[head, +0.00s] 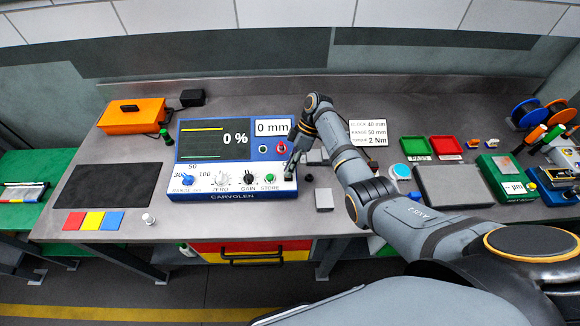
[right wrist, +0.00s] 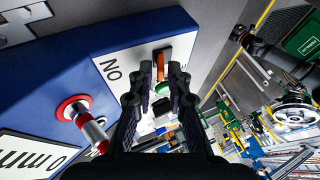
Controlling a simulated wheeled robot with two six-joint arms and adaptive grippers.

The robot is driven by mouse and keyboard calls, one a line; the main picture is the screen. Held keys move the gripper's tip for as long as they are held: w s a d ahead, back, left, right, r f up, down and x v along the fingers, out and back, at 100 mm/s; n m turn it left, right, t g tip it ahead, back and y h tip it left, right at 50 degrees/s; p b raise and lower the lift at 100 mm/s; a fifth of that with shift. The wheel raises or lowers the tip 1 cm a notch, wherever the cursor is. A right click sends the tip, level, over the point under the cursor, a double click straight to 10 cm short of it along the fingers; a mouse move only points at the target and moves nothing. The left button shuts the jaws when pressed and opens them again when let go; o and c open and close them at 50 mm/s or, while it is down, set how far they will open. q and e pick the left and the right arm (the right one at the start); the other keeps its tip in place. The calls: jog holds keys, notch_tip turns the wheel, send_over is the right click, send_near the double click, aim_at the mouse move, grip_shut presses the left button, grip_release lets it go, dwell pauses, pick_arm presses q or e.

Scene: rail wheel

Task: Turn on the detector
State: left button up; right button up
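The detector (head: 215,184) is a blue and white box marked CARVOLEN on the bench, left of centre. Its dark screen (head: 213,138) shows 0 % and coloured lines. My right gripper (head: 291,166) is at the box's right end, over its front edge. In the right wrist view my right gripper (right wrist: 161,82) has its fingers apart. An orange switch lever (right wrist: 162,65) shows just beyond and between the fingertips, beside a white label lettered NO as seen here. I cannot tell whether the fingers touch it. A green part shows below the lever. My left gripper is out of view.
A red-ringed connector (right wrist: 85,120) stands out from the panel left of the fingers. Knobs line the box's front. A grey block (head: 323,199) stands right of the box. An orange case (head: 133,115) and a dark mat (head: 110,185) lie left.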

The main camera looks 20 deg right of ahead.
jog(key=v, duration=0.7)
jog(key=shift+r, duration=0.25)
jog(key=shift+w, duration=0.1)
